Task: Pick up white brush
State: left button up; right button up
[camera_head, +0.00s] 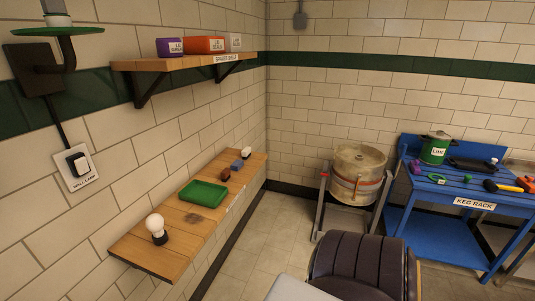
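No thing in view is clearly a white brush. A small white item with a dark underside (246,153) lies at the far end of the low wooden wall shelf (178,249); it is too small to tell whether it is a brush. A white bulb-shaped thing on a black base (156,228) stands upright near that shelf's near end. Neither of my grippers shows in the head view.
The low shelf also holds a green tray (203,194), a brown item (225,174) and a blue block (237,165). Above is a shelf with boxes (190,60). A keg (357,175) and a blue rack (470,198) stand right; a dark padded thing (357,263) is in front.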

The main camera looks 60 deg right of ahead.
aim_at(246, 153)
jog(key=z, duration=1.8)
